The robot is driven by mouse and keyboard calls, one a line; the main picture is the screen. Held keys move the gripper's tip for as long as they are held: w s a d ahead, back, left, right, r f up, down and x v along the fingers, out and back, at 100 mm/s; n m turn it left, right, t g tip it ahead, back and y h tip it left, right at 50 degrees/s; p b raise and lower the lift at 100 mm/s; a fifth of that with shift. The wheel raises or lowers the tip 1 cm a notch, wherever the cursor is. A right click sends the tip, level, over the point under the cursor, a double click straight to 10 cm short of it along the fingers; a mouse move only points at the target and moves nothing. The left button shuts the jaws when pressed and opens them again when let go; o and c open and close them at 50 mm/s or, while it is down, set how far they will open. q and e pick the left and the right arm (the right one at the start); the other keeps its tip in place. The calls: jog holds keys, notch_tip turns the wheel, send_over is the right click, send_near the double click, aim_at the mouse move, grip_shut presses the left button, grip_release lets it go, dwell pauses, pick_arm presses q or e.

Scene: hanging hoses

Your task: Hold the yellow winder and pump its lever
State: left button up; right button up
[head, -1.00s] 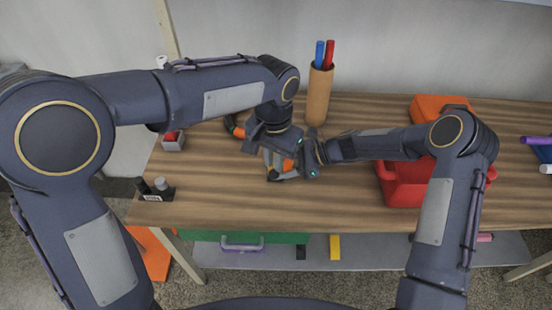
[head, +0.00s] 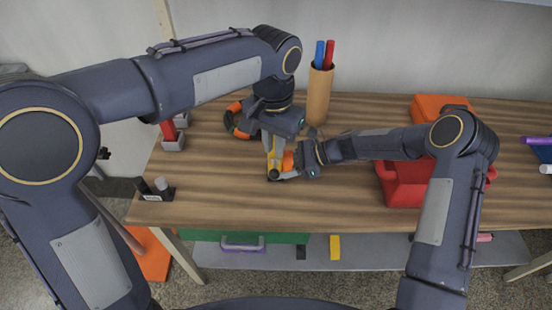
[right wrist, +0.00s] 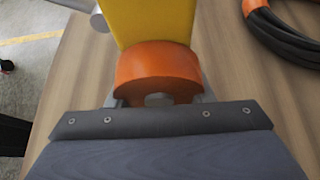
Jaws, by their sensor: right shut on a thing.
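The yellow winder (head: 273,158) is above the middle of the wooden table, partly hidden by both grippers in the head view. Its yellow body (right wrist: 152,20) and round orange part (right wrist: 157,70) fill the top middle of the right wrist view. A grey bar (right wrist: 72,4) shows beside the yellow body and may be the lever. My left gripper (head: 272,143) points down at the winder's top; its fingers are too small and overlapped to tell whether they grip it.
A black and orange hose coil (head: 236,122) lies behind the winder. A brown tube (head: 318,98) with a blue and a red stick stands at the back. A red bin (head: 405,183) is to the right. Small holders (head: 155,190) stand at the left edge. The table's front is clear.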

dwell(0.3)
jog(key=o, duration=0.9)
jog(key=shift+c, duration=0.2)
jog(key=shift+d, duration=0.1)
